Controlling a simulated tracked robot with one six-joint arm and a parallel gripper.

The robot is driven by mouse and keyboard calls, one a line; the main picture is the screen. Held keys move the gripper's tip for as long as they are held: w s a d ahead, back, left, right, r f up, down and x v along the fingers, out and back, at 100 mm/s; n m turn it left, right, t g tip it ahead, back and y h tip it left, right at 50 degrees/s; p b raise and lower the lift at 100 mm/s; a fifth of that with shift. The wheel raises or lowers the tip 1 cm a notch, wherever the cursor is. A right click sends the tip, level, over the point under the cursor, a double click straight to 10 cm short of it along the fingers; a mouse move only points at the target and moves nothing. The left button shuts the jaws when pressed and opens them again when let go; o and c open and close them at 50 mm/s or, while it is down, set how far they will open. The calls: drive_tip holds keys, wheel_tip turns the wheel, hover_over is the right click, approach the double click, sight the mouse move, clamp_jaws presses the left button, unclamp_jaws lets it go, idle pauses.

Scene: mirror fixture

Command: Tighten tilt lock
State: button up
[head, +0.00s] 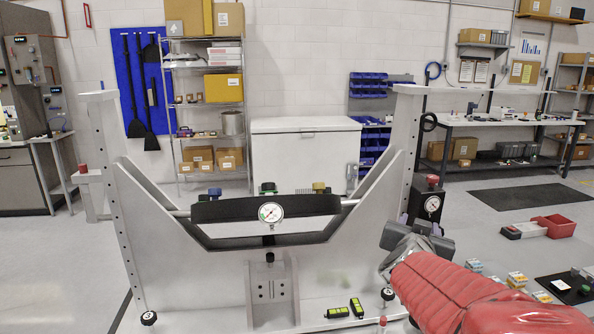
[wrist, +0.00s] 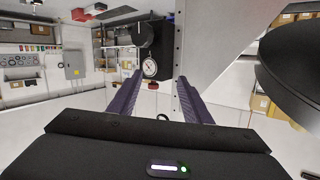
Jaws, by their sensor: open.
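The grey mirror fixture (head: 350,255) has two upright posts and a black bar with a round gauge between them. At its right post stands a black block (head: 425,203) with a white dial gauge (head: 432,204) and a red knob (head: 433,181) on top. No label marks which part is the tilt lock. My gripper (head: 419,222) is open and empty just below this block in the head view. In the wrist view my purple fingers (wrist: 159,76) lie either side of the gauge (wrist: 150,67) in the picture, apparently short of it; the red knob (wrist: 152,86) shows below.
Another red knob (head: 82,168) is at the left post. A dark mat (head: 515,195) lies on the floor behind.

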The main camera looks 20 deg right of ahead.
drive_tip(key=a+f+n+y, duration=0.3)
drive_tip(key=a+f+y, duration=0.15)
drive_tip(key=a, duration=0.55)
drive_tip(key=a+f+n+y, duration=0.2)
drive_tip(key=a+f+y, duration=0.25)
drive_tip(key=a, duration=0.45)
drive_tip(key=s+a+f+n+g+y, duration=0.2)
drive_tip(key=s+a+n+g, duration=0.3)
drive_tip(key=s+a, duration=0.9)
drive_tip(key=shift+s+a+f+n, duration=0.2)
drive_tip(key=shift+s+f+n, duration=0.1)
drive_tip(key=shift+s+f, duration=0.5)
drive_tip(key=shift+r, duration=0.1)
drive_tip(key=shift+c, duration=0.3)
